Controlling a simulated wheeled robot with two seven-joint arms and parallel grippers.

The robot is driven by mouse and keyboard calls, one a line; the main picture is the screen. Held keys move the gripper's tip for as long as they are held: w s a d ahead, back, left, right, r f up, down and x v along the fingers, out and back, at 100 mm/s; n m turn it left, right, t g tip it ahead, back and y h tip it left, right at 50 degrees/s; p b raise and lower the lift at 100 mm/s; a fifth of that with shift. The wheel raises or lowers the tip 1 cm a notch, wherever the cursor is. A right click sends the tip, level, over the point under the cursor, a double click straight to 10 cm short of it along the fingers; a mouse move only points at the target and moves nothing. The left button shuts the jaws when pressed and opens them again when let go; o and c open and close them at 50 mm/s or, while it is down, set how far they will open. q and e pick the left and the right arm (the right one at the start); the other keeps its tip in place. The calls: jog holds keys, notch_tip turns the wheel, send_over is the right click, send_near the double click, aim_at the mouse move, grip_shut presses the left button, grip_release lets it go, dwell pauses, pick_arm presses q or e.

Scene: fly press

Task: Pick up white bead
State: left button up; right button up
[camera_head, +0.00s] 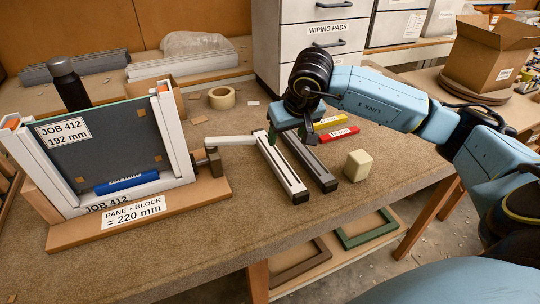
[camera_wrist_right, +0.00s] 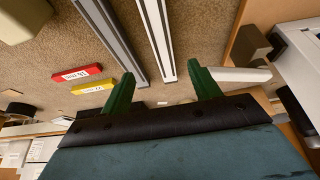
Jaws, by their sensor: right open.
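The white bead (camera_head: 282,170) is a long, straight white strip with a dark line along its top, lying on the brown bench. It also shows in the right wrist view (camera_wrist_right: 156,36), running up from between the fingers. A dark grey bead (camera_head: 318,168) lies beside it on the right, seen too in the wrist view (camera_wrist_right: 114,42). My right gripper (camera_head: 288,138) is over the far end of the white bead, its green fingers open. In the wrist view the gripper (camera_wrist_right: 160,70) is empty; I cannot tell its exact height. My left gripper is out of view.
Yellow (camera_head: 329,123) and red (camera_head: 338,134) blocks lie close behind. A cream block (camera_head: 357,165) stands right. The front bench is clear.

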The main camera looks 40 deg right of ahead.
send_over(277, 158)
jog(key=s, duration=0.3)
jog(key=f, duration=0.6)
jog(key=shift+a, duration=0.2)
jog(key=shift+f, duration=0.2)
jog(key=shift+w+f, duration=0.15)
jog(key=shift+f, duration=0.05)
jog(key=x, duration=0.4)
jog(key=shift+w+f, duration=0.15)
jog(key=shift+w, duration=0.15)
jog(key=shift+w+f, duration=0.1)
jog(key=shift+f, duration=0.2)
jog(key=shift+r, duration=0.1)
jog(key=c, duration=1.1)
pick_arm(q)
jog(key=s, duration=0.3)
pick_arm(e)
notch_tip(277, 158, up, 10)
jog(key=shift+c, duration=0.2)
